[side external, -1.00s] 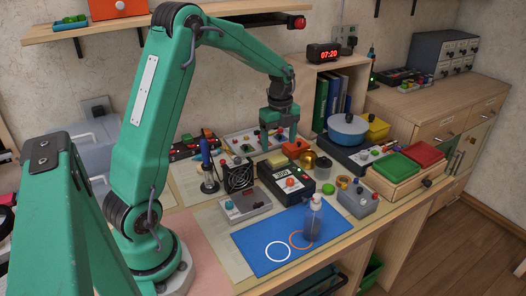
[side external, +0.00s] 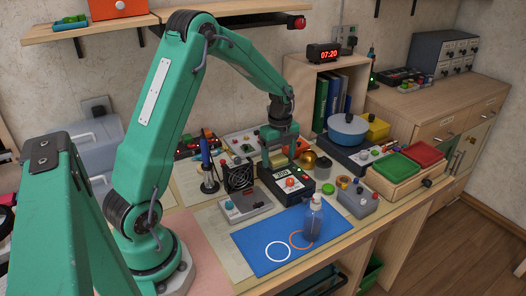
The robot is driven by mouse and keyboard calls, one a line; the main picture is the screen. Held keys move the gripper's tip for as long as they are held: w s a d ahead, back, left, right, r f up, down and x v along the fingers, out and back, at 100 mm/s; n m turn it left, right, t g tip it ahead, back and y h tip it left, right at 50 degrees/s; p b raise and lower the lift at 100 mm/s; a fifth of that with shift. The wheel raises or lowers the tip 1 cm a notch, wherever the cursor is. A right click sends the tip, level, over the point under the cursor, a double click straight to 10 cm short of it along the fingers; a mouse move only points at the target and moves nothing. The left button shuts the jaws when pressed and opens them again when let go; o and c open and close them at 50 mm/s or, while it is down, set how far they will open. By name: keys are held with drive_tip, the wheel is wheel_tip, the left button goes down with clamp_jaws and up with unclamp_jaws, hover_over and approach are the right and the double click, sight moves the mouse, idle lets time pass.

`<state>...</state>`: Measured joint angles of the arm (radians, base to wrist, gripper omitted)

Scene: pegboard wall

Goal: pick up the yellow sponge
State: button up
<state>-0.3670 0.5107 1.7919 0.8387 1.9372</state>
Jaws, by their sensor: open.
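The yellow sponge (side external: 278,161) lies on the workbench behind the black meter box, and I see only part of it. My gripper (side external: 279,157) is open and points down over it. Its two green fingers appear on the left and right of the sponge. I cannot tell whether they touch it.
The black meter box (side external: 287,183) stands close in front of the sponge. A black fan (side external: 238,177) is at its left, and a gold round object (side external: 307,160) at its right. A spray bottle (side external: 313,219) stands on the blue mat (side external: 255,240), which has free room.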

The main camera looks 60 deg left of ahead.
sight(280, 160)
idle(0.3)
drive_tip(key=c, duration=1)
drive_tip(key=shift+c, duration=0.2)
drive_tip(key=shift+r, duration=0.15)
drive_tip(key=shift+r, duration=0.65)
drive_tip(key=r, duration=0.1)
drive_tip(key=d+r, duration=0.1)
drive_tip(key=r, duration=0.1)
drive_tip(key=s+d+r, duration=0.2)
drive_tip(key=d+r, duration=0.4)
drive_tip(key=d, duration=0.4)
drive_tip(key=shift+d+r, duration=0.2)
drive_tip(key=shift+d, duration=0.05)
